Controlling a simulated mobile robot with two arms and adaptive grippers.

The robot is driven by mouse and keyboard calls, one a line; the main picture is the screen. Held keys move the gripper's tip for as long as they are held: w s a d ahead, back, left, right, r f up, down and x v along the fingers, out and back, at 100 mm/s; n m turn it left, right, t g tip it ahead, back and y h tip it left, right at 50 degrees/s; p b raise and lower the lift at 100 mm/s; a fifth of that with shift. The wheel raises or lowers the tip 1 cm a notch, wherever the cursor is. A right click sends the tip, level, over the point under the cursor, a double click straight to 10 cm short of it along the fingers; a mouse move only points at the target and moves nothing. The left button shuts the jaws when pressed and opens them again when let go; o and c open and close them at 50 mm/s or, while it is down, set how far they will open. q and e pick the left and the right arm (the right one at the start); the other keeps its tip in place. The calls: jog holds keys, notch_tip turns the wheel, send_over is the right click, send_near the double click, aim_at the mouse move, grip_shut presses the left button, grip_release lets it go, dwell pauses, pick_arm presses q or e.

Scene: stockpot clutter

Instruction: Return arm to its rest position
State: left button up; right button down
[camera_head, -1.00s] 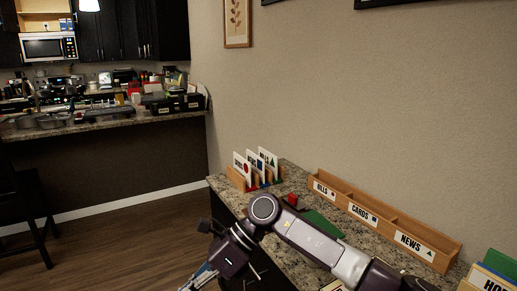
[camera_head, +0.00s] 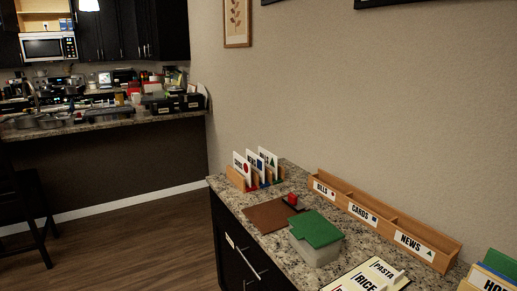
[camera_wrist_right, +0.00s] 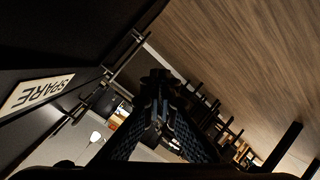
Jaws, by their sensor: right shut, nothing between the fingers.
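My right gripper (camera_wrist_right: 157,92) shows in the right wrist view, with its dark ridged fingers together and nothing between them. It is beside the dark cabinet front (camera_wrist_right: 70,30), which bears a "SPARE" label (camera_wrist_right: 38,92) and bar handles. In the head view no arm or gripper of mine shows. My left gripper is in neither view.
The granite counter (camera_head: 325,275) holds a container with a green lid (camera_head: 316,228), a brown mat (camera_head: 268,216), a small red object (camera_head: 292,199), a card rack (camera_head: 240,183), a labelled wooden organiser (camera_head: 448,258) and a PASTA/RICE board (camera_head: 342,284).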

jog(key=s+d+f+m+g+h, duration=0.35)
jog(key=s+d+f, duration=0.25)
jog(key=s+f, duration=0.5)
jog(key=s+d+f+m+g+h, duration=0.2)
jog(key=s+d+f+m, duration=0.35)
jog(key=s, duration=0.75)
jog(key=s+d+f+m+g, duration=0.1)
jog(key=s+d+f+g, duration=0.1)
jog(key=s, duration=1)
jog(key=s+d+f+m+g+h, duration=0.1)
jog(key=s+d+f+g, duration=0.2)
jog(key=s, duration=0.9)
notch_tip(320, 180, down, 4)
jog(key=shift+s+d+r+m, duration=0.15)
jog(key=shift+s+d+m, duration=0.2)
jog(key=shift+d, duration=0.4)
